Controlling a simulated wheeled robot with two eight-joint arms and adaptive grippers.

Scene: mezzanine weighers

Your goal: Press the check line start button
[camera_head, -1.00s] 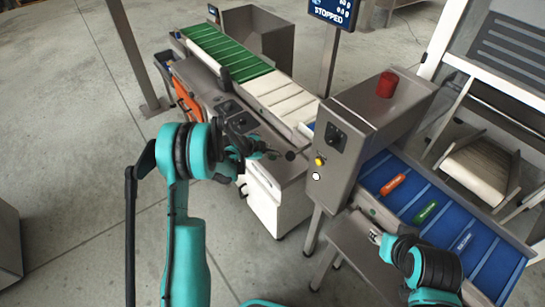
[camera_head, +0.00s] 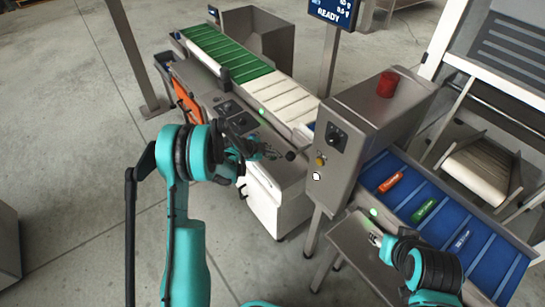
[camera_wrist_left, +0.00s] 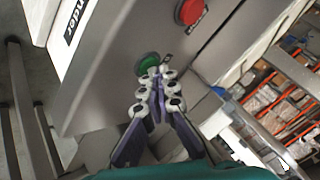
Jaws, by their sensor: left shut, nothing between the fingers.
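The left wrist view shows a round green button (camera_wrist_left: 150,65) on a grey metal panel, with a red button (camera_wrist_left: 190,12) up and right of it. My left gripper (camera_wrist_left: 156,76) is shut and empty, its tips right at the green button's lower edge. Whether they touch it I cannot tell. That cabinet's face has a dark switch (camera_head: 336,137), a dull amber lamp (camera_head: 320,161) and a white button (camera_head: 316,176). My right gripper (camera_head: 376,238) is by the blue belt; its fingers are too small to judge.
A display (camera_head: 332,12) reads READY. The blue belt (camera_head: 467,224) carries an orange, a green and a blue item. A green-and-white conveyor (camera_head: 225,53) runs behind my left arm. A red beacon (camera_head: 387,84) tops the cabinet. Floor at left is clear.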

